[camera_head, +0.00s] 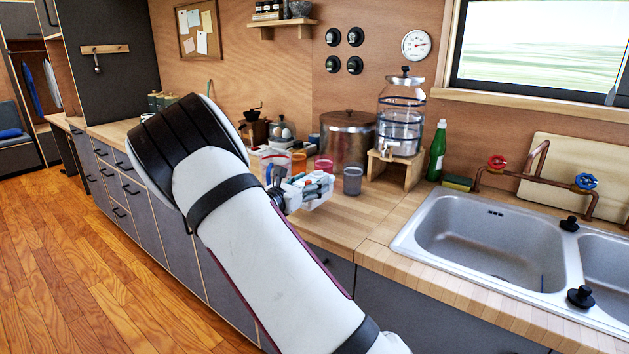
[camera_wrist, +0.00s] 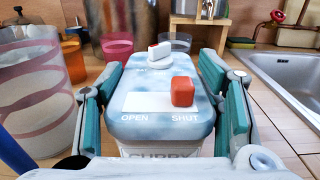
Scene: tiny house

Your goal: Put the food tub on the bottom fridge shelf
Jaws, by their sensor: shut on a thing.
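The food tub (camera_wrist: 150,82) fills the middle of the wrist view. It has a pale blue, cloudy lid with "OPEN" and "SHUT" printed on it, a red block and a white knob with red. Lettering on its front is partly cut off. My gripper (camera_wrist: 162,72) is shut on the tub, with a teal-padded finger at each side. In the head view my gripper (camera_head: 300,188) holds the tub over the counter by the cups, partly hidden by my arm. Whether the tub touches the counter I cannot tell. No fridge shelf is recognisable in either view.
Several coloured cups, including a grey one (camera_head: 352,180), stand close to the tub. Behind are a steel pot (camera_head: 347,138), a water dispenser (camera_head: 402,112) on a wooden stand and a green bottle (camera_head: 437,150). The sink (camera_head: 490,235) is right. The wooden floor (camera_head: 60,270) is clear at left.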

